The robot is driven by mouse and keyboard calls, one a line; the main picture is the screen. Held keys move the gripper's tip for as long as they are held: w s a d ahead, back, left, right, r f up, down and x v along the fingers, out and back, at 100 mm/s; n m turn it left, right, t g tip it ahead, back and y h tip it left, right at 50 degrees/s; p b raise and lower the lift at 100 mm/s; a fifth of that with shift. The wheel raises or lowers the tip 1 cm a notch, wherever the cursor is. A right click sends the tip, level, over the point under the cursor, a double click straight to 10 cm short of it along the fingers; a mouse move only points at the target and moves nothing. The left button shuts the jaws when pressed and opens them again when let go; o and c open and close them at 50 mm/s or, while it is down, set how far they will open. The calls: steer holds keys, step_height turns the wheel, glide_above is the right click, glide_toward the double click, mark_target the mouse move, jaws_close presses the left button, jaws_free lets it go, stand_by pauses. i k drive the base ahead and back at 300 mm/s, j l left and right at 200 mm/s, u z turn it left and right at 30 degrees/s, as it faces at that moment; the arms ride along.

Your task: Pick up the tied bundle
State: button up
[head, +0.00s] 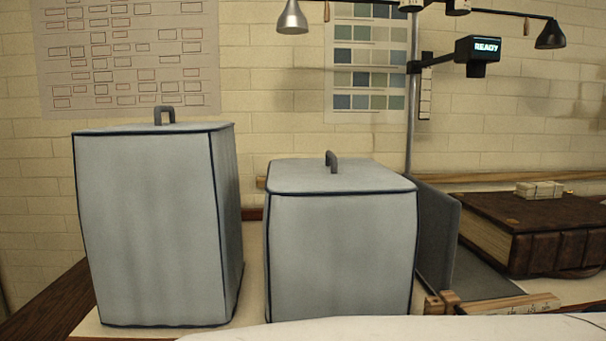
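A small pale block (540,189) with dark lines across it, which looks like a tied bundle, lies on top of a large brown leather-bound book (480,203) at the right. The ties are too small to make out clearly. No other bundle shows. Two grey-blue covers with dark piping and top handles, a tall one (150,230) and a lower one (340,255), stand at the left and middle, and hide whatever is under or behind them. My gripper is not in view.
A dark upright panel (437,235) stands between the lower cover and the book. Wooden strips and a ruler (515,304) lie in front of the book. A pole holds a device reading READY (478,48) and lamps overhead. A white rounded surface fills the bottom right edge.

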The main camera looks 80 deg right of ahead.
mark_target(544, 189)
steer(key=z, duration=4)
steer(key=i+l+u, duration=0.1)
steer(key=u, duration=0.3)
steer(key=l+u, duration=0.15)
steer(key=u, duration=0.25)
steer(key=i+l+u, duration=0.2)
steer(key=l+u, duration=0.15)
steer(key=l, duration=0.25)
steer(key=i+l+u, duration=0.2)
steer(key=l, duration=0.15)
steer(key=l+u, duration=0.35)
steer(key=l, duration=1.65)
